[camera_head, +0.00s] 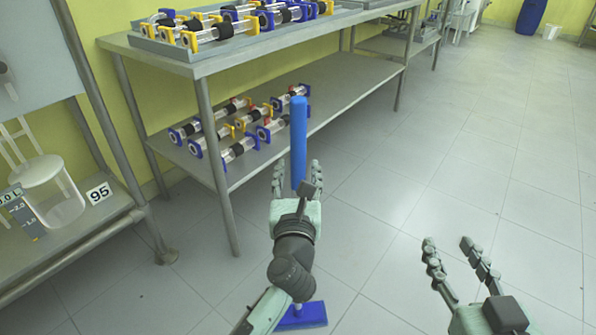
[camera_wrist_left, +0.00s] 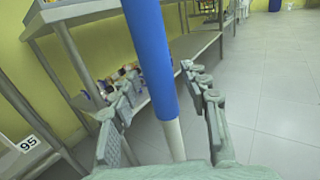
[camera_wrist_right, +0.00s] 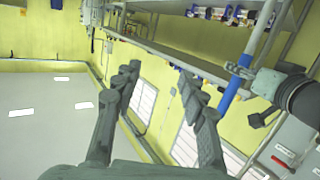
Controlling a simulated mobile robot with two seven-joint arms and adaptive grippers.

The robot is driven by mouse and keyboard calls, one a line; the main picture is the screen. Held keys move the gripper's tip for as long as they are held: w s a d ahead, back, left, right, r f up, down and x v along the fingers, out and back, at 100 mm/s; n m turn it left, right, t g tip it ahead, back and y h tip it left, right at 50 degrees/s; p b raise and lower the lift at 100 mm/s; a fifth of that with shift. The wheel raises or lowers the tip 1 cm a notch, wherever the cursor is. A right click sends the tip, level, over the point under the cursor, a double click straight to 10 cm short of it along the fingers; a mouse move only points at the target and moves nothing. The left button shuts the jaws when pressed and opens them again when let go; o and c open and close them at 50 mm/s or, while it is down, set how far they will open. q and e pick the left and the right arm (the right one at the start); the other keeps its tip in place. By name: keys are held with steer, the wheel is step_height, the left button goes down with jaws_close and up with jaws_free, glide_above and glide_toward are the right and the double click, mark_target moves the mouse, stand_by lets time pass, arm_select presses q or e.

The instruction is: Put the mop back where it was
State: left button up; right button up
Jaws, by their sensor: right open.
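The mop stands about upright on the floor. Its blue handle (camera_head: 298,140) rises in front of the shelf rack, and its blue head (camera_head: 303,315) rests on the tiles. In the left wrist view the handle (camera_wrist_left: 150,60) is blue above and white below. My left gripper (camera_head: 297,175) has its fingers on both sides of the handle, with gaps showing, so it is open around it. The left forearm hides much of the lower pole. My right gripper (camera_head: 449,245) is open and empty over the floor at the right. The handle also shows in the right wrist view (camera_wrist_right: 236,85).
A metal shelf rack (camera_head: 290,48) with glass reactor parts on both levels stands just behind the mop. Another metal table (camera_head: 80,238) with a glass vessel and a "95" sign is at the left. The tiled floor to the right is clear.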

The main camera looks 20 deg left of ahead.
arm_select(q)
steer(key=shift+s, duration=0.15)
steer(key=v, duration=0.3)
steer(key=shift+s+d, duration=0.1)
steer(key=shift+s, duration=0.05)
steer(key=b+v, duration=0.1)
steer(key=v, duration=0.7)
steer(key=s+d+r+m+t+h, duration=0.1)
steer(key=d+r+m+t+h, duration=0.35)
steer(key=m, duration=0.85)
steer(key=s+d+r+m+t+h, duration=0.15)
steer(key=r+m+h, duration=0.35)
steer(key=r+m, duration=0.5)
step_height(320, 180, down, 8)
steer(key=a+m+g+h, duration=0.1)
steer(key=m+g, duration=0.4)
steer(key=m, duration=1.4)
steer(key=shift+a+m, duration=0.25)
steer(key=shift+m, duration=0.15)
arm_select(e)
steer(key=r, duration=0.1)
steer(key=a+r+t+y, duration=0.1)
steer(key=r, duration=0.1)
steer(key=a+r+t, duration=0.1)
steer(key=r, duration=0.1)
steer(key=shift+s+a, duration=0.1)
steer(key=shift+s, duration=0.05)
